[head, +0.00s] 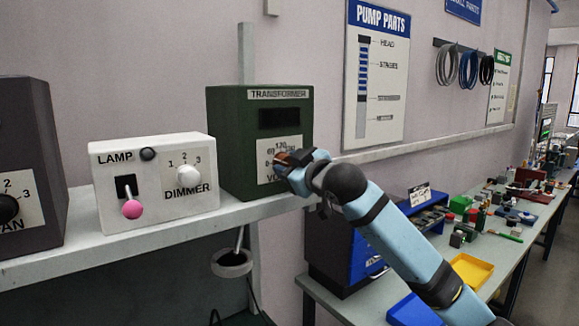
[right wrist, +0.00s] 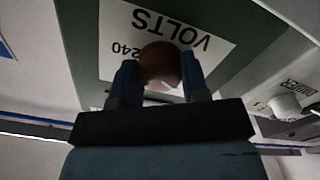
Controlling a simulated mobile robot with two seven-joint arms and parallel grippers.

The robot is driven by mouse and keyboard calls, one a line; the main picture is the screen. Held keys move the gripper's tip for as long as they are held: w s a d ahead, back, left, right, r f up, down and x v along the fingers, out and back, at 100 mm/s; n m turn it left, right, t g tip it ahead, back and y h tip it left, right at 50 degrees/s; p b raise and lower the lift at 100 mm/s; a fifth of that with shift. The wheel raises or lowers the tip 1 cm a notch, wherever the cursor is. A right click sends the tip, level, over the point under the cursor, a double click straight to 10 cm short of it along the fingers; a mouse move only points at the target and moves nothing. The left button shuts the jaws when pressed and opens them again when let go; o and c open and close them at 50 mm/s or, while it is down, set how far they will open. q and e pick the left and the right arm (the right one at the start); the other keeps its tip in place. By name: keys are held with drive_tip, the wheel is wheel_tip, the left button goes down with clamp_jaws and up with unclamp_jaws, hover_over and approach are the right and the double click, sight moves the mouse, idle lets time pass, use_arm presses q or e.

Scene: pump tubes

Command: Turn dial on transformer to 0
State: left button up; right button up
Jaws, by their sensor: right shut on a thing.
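The transformer (head: 235,150) is a dark green box on the wall shelf, with a dark display window and a white volts plate (head: 264,172) on its front. The plate also shows in the right wrist view (right wrist: 205,43), with "VOLTS" and "240" readable. My right gripper (head: 285,165) is at the plate, shut on the brown dial (right wrist: 160,66), which sits between its two fingers. The gripper hides most of the dial in the head view. The dial's pointer setting cannot be made out. My left gripper is not in view.
Left of the transformer on the shelf (head: 105,246) stand a white lamp and dimmer box (head: 110,185) with a pink-knobbed lever, and a dark fan box (head: 30,150). A workbench with small parts, a blue rack and a yellow tray (head: 472,270) lies below right.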

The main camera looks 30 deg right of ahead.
drive_tip(key=n, duration=0.4)
drive_tip(key=shift+n, duration=0.4)
idle(0.4)
drive_tip(key=o, duration=0.9)
